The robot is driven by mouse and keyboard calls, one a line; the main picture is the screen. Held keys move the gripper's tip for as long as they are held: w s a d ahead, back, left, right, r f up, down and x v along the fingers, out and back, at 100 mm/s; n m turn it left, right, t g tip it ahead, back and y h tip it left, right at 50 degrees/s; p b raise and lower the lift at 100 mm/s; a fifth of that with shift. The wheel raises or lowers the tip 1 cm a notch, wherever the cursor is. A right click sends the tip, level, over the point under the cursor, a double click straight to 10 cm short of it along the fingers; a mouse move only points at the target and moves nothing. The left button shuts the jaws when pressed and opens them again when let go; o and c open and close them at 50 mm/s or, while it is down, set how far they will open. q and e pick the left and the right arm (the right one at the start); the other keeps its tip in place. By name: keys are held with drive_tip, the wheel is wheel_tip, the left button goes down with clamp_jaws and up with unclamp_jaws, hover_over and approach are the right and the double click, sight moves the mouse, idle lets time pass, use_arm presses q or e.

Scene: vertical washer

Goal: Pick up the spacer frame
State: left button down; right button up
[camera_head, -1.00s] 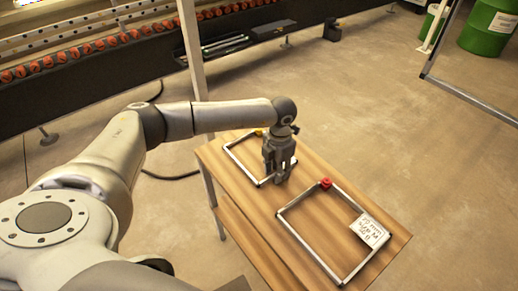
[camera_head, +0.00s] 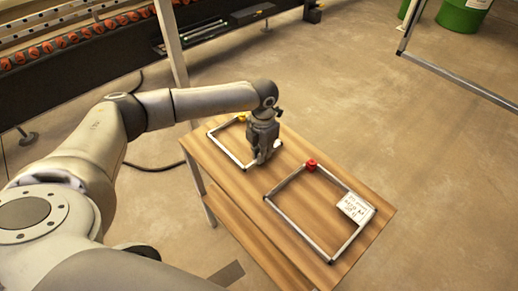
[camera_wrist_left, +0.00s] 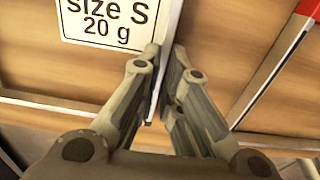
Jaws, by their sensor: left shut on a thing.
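Two rectangular metal spacer frames lie on the wooden table (camera_head: 238,190). The smaller spacer frame (camera_head: 229,153), with a yellow piece at its far corner, is at the table's far left end. My left gripper (camera_head: 262,158) points down at this frame's right side. In the left wrist view its fingers (camera_wrist_left: 165,85) are shut on a bar of the frame (camera_wrist_left: 172,20), beside a white label (camera_wrist_left: 108,22) reading "Size S 20 g". The larger frame (camera_head: 298,228) has a red corner piece (camera_head: 311,164) and a white label (camera_head: 355,207). My right gripper is not in view.
A dark conveyor with orange rollers (camera_head: 75,51) runs along the back left. A post (camera_head: 171,45) stands behind the table. Green barrels (camera_head: 464,14) and a metal frame structure (camera_head: 455,80) are at the upper right. Open floor lies right of the table.

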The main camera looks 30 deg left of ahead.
use_arm(q)
drive_tip(key=r+p, duration=0.1)
drive_tip(key=r, duration=0.1)
drive_tip(key=r+p, duration=0.1)
drive_tip(key=shift+s+d+r+p, duration=0.2)
drive_tip(key=shift+r+p, duration=0.1)
drive_tip(key=shift+r, duration=0.1)
drive_tip(key=s+d+r+p, duration=0.6)
drive_tip(key=s+r+p, duration=0.2)
drive_tip(key=s, duration=0.4)
drive_tip(key=shift+r+p, duration=0.35)
drive_tip(key=shift+p, duration=0.55)
